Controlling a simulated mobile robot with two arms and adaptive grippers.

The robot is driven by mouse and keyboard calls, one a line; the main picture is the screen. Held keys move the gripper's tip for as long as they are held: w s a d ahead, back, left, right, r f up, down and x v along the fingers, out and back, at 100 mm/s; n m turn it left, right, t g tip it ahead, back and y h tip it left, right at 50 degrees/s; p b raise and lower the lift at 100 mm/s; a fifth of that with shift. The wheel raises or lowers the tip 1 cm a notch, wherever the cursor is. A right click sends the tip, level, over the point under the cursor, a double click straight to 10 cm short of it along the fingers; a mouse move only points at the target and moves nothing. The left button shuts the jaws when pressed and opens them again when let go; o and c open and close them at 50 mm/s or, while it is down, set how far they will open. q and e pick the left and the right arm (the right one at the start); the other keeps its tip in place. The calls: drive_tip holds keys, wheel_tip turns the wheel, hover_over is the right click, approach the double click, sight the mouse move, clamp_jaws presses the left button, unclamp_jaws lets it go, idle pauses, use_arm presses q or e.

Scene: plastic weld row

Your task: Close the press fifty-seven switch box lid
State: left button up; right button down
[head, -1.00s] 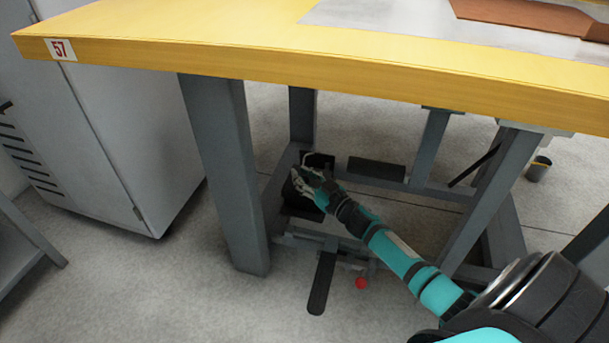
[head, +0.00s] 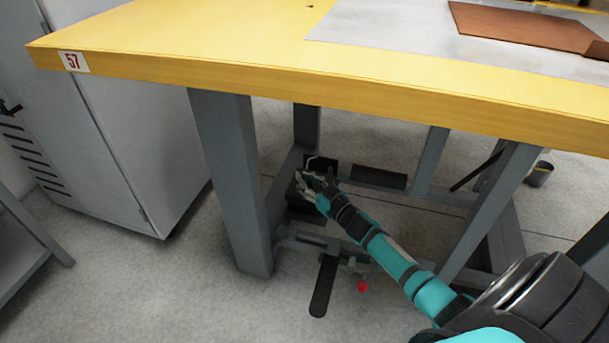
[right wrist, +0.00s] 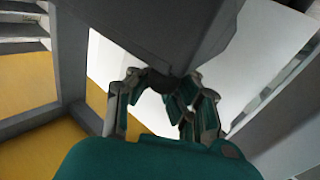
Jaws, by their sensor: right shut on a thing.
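The press is marked by a 57 label (head: 73,61) on the yellow table's front edge. A black box (head: 303,212), which looks like the switch box, sits low on the frame beneath the table, behind the left front leg. My right gripper (head: 311,184) is at this box and hides much of it, so the lid's angle is unclear. In the right wrist view the fingers (right wrist: 165,97) are shut at the lower end of a dark grey part (right wrist: 180,35); whether this is the lid cannot be told. My left gripper is not in view.
The yellow table (head: 180,70) overhangs my right arm. Its grey front leg (head: 232,190) stands left of the gripper. A black pedal (head: 323,285) and a red knob (head: 362,286) are low in front. A grey cabinet (head: 130,130) is at left. The floor in front is clear.

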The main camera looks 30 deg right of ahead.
drive_tip(key=shift+s+d+f, duration=0.1)
drive_tip(key=shift+s+f, duration=0.15)
drive_tip(key=shift+f, duration=0.25)
drive_tip(key=shift+s+d+f, duration=0.1)
drive_tip(key=shift+s+f, duration=0.15)
drive_tip(key=shift+f, duration=0.2)
drive_tip(key=c, duration=1.5)
unclamp_jaws()
drive_tip(key=shift+s+d, duration=0.15)
drive_tip(key=shift+s, duration=0.05)
drive_tip(key=o, duration=0.5)
drive_tip(key=shift+r, duration=0.1)
drive_tip(key=shift+c, duration=0.2)
drive_tip(key=shift+w+r, duration=0.1)
drive_tip(key=s+d, duration=0.1)
drive_tip(key=s, duration=1.1)
drive_tip(key=shift+d, duration=0.1)
